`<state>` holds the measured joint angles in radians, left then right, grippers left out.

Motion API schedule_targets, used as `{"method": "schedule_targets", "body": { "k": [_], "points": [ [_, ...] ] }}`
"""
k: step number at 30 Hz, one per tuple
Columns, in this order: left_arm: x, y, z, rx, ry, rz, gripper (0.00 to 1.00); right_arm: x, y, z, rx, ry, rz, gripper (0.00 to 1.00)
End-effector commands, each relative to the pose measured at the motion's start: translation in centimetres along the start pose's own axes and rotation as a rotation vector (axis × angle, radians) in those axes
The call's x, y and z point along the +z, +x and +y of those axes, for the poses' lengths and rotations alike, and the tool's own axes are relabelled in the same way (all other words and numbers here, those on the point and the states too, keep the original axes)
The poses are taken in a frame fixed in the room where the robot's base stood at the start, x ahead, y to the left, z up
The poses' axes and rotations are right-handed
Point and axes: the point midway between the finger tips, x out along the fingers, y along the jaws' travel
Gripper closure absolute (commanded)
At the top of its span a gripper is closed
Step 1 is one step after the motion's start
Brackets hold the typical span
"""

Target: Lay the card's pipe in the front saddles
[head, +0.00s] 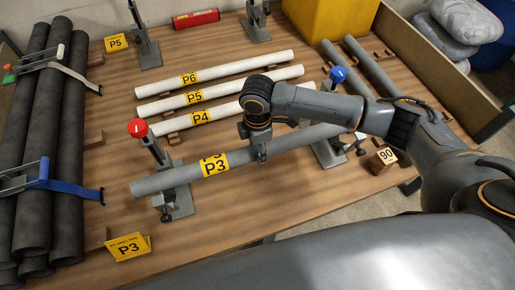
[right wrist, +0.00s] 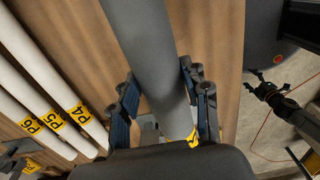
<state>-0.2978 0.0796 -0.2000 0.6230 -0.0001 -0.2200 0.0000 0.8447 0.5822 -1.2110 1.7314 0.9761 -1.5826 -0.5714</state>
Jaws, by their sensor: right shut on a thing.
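The yellow card (head: 128,247) reads P3 and stands at the front left of the table. The grey pipe (head: 185,176) with a yellow P3 label lies across the line of the two front saddles. The left front saddle (head: 173,200) has a red-knobbed upright and the right one (head: 328,152) a blue-knobbed upright. Both uprights are raised. My right gripper (head: 261,155) is shut on the grey pipe near its middle. In the right wrist view, its fingers (right wrist: 163,100) flank the pipe. I cannot tell whether the pipe touches the saddles.
White pipes labelled P4 (head: 222,112), P5 (head: 230,88) and P6 (head: 225,72) lie behind. Dark pipes (head: 40,200) are strapped at the left. A wooden 90 block (head: 382,160) sits at the right. A yellow bin (head: 330,25) stands at the back.

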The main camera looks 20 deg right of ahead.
Motion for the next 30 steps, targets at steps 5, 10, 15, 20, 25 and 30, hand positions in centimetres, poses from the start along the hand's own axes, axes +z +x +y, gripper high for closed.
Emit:
{"method": "schedule_targets", "body": {
  "k": [5,10,15,20,25,30],
  "points": [
    [0.2,1.3,0.1,0.0,0.0,-0.002,0.33,0.0,1.7,0.0,-0.001,0.0,0.0,1.0],
    [0.3,1.8,0.1,0.001,0.0,-0.002,0.33,0.0,3.4,0.0,-0.001,0.001,0.001,1.0],
    [0.5,2.3,0.1,0.001,0.0,-0.004,0.33,0.0,5.0,0.0,0.0,0.001,0.001,1.0],
    [0.6,2.5,0.1,0.001,0.0,-0.005,0.33,-0.1,5.7,0.1,0.0,0.001,0.002,1.0],
    [0.6,2.5,0.1,0.001,0.0,-0.006,0.33,-0.1,5.8,0.1,0.0,0.0,0.002,1.0],
    [0.6,2.5,0.1,0.001,0.0,-0.006,0.33,-0.1,5.8,0.1,0.0,0.0,0.002,1.0]
  ]
}}
